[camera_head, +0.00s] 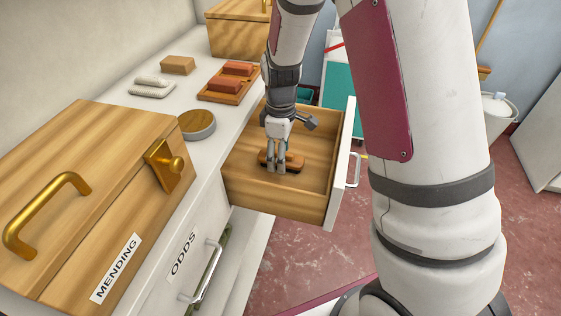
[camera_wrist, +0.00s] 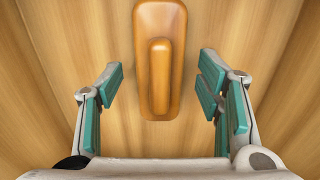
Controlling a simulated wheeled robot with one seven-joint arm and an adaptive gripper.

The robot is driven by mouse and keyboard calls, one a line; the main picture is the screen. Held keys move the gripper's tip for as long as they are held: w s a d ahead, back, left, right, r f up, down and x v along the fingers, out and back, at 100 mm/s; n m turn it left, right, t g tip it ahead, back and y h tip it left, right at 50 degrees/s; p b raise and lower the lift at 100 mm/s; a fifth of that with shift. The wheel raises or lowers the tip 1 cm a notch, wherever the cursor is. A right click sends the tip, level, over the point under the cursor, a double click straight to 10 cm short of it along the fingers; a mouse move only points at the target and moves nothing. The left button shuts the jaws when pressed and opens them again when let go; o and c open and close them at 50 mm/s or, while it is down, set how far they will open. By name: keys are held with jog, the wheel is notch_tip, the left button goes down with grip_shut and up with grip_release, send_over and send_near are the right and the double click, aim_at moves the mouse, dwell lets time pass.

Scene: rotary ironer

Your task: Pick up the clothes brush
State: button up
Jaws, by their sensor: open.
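The clothes brush (camera_head: 293,162) has an orange-brown wooden back and lies in the open wooden drawer (camera_head: 247,180). In the wrist view the brush (camera_wrist: 160,20) lies lengthwise up the picture, with a raised grip along its middle. My gripper (camera_head: 276,168) reaches down into the drawer over the brush and hides part of it in the head view. In the wrist view my gripper (camera_wrist: 160,85) is open, with teal finger pads on either side of the brush and a gap on each side.
The drawer's walls and white front (camera_head: 344,165) surround my gripper closely. The counter beside it holds a wooden box labelled MENDING (camera_head: 85,190), a round tin (camera_head: 197,124), red blocks on a wooden tray (camera_head: 226,99) and a tan block (camera_head: 177,65).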

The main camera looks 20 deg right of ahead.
jog(key=shift+f, duration=0.45)
jog(key=c, duration=1.3)
jog(key=shift+r, duration=0.1)
notch_tip(320, 180, up, 10)
jog(key=shift+f+p, duration=0.1)
jog(key=shift+p, duration=0.95)
jog(key=o, duration=0.7)
jog(key=shift+c, duration=0.2)
jog(key=c, duration=0.5)
